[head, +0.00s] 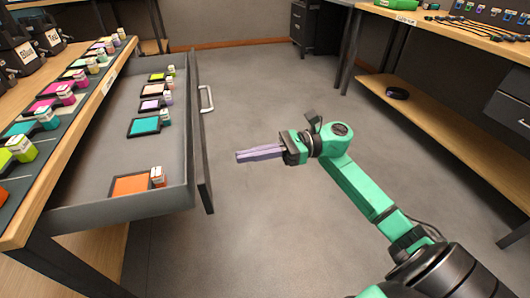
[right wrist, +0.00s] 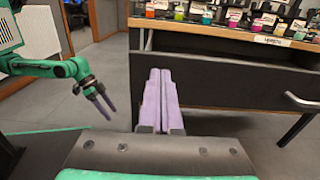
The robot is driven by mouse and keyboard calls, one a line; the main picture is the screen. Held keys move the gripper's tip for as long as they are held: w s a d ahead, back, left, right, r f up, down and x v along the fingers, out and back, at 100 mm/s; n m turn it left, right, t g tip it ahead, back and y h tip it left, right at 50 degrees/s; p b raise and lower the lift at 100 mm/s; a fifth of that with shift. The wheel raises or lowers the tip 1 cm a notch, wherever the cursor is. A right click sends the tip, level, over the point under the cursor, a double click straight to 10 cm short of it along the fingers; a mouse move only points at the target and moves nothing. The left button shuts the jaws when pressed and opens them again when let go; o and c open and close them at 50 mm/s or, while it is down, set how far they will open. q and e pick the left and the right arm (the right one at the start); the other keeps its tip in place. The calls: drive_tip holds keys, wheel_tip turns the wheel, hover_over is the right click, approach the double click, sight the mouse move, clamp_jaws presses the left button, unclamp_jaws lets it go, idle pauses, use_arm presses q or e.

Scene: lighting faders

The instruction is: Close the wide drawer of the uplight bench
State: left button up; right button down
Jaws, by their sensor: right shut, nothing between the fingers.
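The wide drawer (head: 85,218) of the uplight bench (head: 62,165) stands pulled out in the head view, a grey tray with a dark front (head: 203,150) and a bar handle (head: 207,99). In the right wrist view the dark front (right wrist: 215,80) fills the upper right, with its handle (right wrist: 303,102) at the far right. My right gripper (head: 240,156) is shut and empty, its purple fingers pointing towards the drawer front, with floor showing between them. My left gripper (right wrist: 107,106) shows small at the left of the right wrist view; its opening is unclear.
Inside the drawer lie several coloured squares with small bottles, including an orange one (head: 130,186) and a teal one (head: 145,126). More bottles line the bench top. Another bench with a lower shelf (head: 430,115) stands at the right. The grey floor (head: 265,85) between is clear.

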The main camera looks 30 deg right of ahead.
sight(204, 164)
use_arm(q)
drive_tip(key=shift+s+a, duration=0.1)
drive_tip(key=shift+a, duration=0.05)
use_arm(e)
drive_tip(key=x, duration=0.6)
drive_tip(key=shift+w+a, duration=0.1)
drive_tip(key=shift+a, duration=0.2)
use_arm(q)
drive_tip(key=shift+r, duration=0.1)
use_arm(e)
drive_tip(key=shift+a, duration=0.1)
